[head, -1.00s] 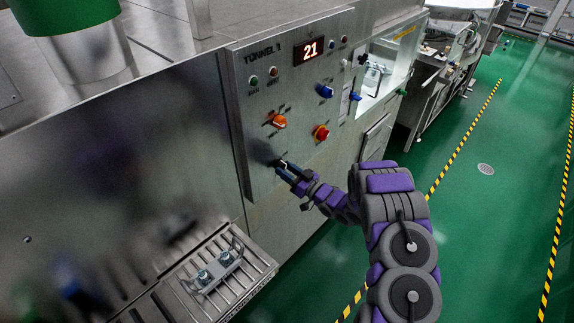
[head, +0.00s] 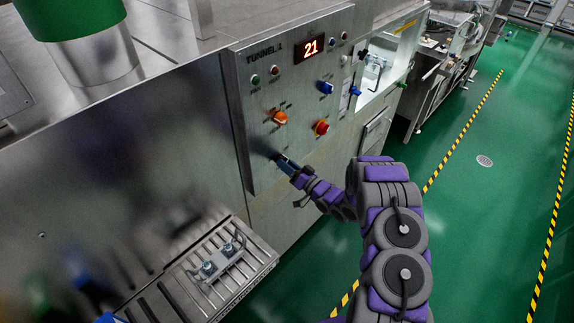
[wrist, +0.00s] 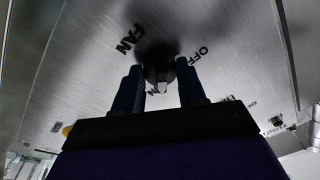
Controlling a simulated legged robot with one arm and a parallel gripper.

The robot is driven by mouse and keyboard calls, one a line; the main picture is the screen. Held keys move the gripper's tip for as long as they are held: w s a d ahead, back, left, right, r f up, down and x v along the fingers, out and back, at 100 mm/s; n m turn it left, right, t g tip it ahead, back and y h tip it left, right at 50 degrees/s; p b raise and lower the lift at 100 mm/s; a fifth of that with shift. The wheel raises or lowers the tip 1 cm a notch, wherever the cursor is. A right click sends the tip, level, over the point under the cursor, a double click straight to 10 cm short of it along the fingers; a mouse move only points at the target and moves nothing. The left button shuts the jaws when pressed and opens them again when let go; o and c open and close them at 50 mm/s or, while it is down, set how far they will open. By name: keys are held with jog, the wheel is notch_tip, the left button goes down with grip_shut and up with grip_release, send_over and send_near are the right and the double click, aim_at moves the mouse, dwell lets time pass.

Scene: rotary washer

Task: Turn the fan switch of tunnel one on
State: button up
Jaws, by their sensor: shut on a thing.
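The tunnel 1 control panel (head: 262,140) is a grey metal plate on the machine's side. In the wrist view, the dark fan switch (wrist: 160,75) sits under the "FAN" label, with "OFF" printed to its right. My gripper (wrist: 161,72) has one finger on each side of the switch and is shut on it, close to the panel face. In the head view, my gripper (head: 279,158) is at the panel's lower part and hides the switch. The exact angle of the switch is hard to tell in the dark wrist picture.
Above my gripper are an orange knob (head: 279,118), a red knob (head: 321,127) and a blue knob (head: 325,87). The display (head: 309,46) reads 21. A slatted metal conveyor (head: 215,280) sits below left.

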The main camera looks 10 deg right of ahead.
jog(key=shift+d+r, duration=0.1)
jog(key=shift+d, duration=0.05)
jog(key=o, duration=1.1)
jog(key=shift+w, duration=0.1)
jog(key=shift+c, duration=0.2)
jog(key=shift+d, duration=0.1)
jog(key=b+v, duration=0.1)
jog(key=v, duration=1.6)
jog(key=shift+f, duration=0.25)
